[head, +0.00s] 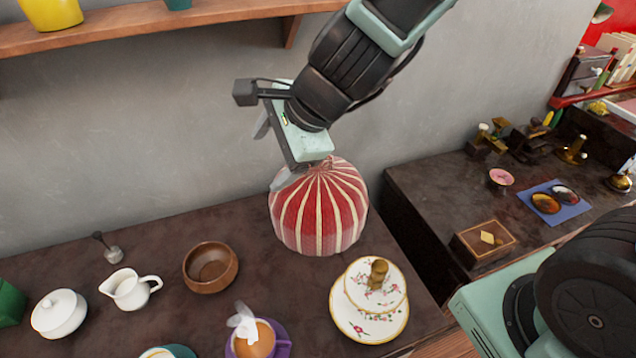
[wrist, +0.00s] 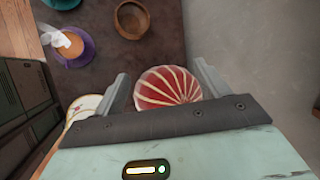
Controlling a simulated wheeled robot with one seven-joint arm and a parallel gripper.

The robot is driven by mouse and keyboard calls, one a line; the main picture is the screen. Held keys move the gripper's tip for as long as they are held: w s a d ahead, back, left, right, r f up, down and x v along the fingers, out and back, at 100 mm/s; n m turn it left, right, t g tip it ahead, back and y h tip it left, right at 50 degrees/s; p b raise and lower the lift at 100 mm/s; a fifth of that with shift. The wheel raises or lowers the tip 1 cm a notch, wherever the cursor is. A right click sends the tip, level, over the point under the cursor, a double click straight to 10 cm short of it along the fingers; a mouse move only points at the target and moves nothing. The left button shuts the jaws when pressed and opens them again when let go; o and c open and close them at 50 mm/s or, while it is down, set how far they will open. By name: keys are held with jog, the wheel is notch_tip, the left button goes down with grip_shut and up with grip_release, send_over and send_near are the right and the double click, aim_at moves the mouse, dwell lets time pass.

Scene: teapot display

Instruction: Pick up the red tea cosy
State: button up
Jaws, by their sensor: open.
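The red tea cosy (head: 318,212), domed with cream stripes, stands upright on the dark table against the grey wall. It also shows in the wrist view (wrist: 168,86), between the two fingers. My gripper (head: 276,155) is open just above the cosy's top left in the head view. In the wrist view my gripper (wrist: 163,88) has its fingers apart on either side of the cosy's striped top. I cannot tell whether a finger touches it. The cosy's lower far side is hidden.
A floral stacked dish (head: 370,308) with a wooden knob stands close in front of the cosy. A brown bowl (head: 210,268), a white jug (head: 131,289) and a purple cup (head: 280,340) stand to the left. A shelf (head: 150,29) is above.

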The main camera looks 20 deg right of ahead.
jog(key=w+d+r+m+t+h+p, duration=0.1)
jog(key=w+d+r+m+h+p, duration=0.1)
jog(key=w+d+m, duration=0.55)
jog(key=m+g+h+p, duration=0.1)
jog(key=m+h+p, duration=0.15)
jog(key=m, duration=0.95)
send_over(319, 190)
jog(key=s+d, duration=0.1)
jog(key=d, duration=0.1)
jog(key=f, duration=0.2)
jog(key=shift+m+h, duration=0.25)
jog(key=b+x, duration=0.3)
jog(key=x, duration=0.5)
jog(key=b+x, duration=0.3)
jog(key=x, duration=0.6)
jog(key=shift+s+a, duration=0.1)
jog(key=shift+s, duration=0.15)
jog(key=c, duration=1.2)
